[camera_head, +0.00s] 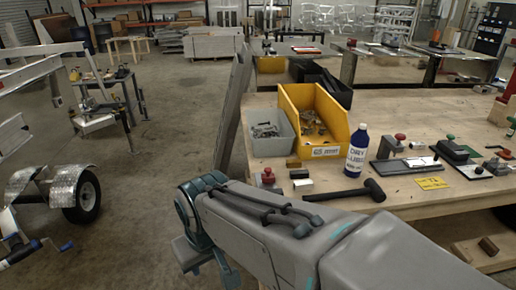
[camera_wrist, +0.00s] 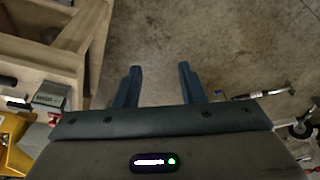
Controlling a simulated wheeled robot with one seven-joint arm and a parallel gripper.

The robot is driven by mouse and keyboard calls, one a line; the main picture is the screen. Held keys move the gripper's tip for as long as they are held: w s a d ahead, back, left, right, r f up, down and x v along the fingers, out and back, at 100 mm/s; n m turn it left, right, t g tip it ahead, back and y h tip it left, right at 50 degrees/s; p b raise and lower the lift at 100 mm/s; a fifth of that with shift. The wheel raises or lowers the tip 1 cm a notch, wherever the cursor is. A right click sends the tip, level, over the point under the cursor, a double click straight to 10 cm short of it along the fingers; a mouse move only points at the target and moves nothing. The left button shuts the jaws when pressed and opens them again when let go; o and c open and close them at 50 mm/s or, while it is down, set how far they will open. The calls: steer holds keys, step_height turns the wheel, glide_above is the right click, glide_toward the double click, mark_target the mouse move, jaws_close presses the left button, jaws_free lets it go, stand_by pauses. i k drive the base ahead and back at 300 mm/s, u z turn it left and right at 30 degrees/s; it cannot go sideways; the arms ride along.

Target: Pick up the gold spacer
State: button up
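I cannot pick out a gold spacer for certain in either view. A yellow bin (camera_head: 296,110) on the wooden workbench (camera_head: 400,205) holds small metal parts, some brownish, too small to tell apart. A grey bin (camera_head: 262,146) beside it holds grey metal parts. My gripper (camera_wrist: 160,67) shows in the wrist view with its two dark fingers apart and nothing between them, over bare concrete floor. In the head view my arm reaches left past the bench's near left corner, and the fingers are not visible there.
A trailer wheel (camera_head: 82,197) stands at the left. The floor between trailer and bench is clear. Wooden framing (camera_wrist: 45,58) shows left in the wrist view.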

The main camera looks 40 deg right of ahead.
mark_target(290, 163)
steer(key=z, duration=0.6)
steer(key=i, duration=0.85)
steer(key=z, duration=0.75)
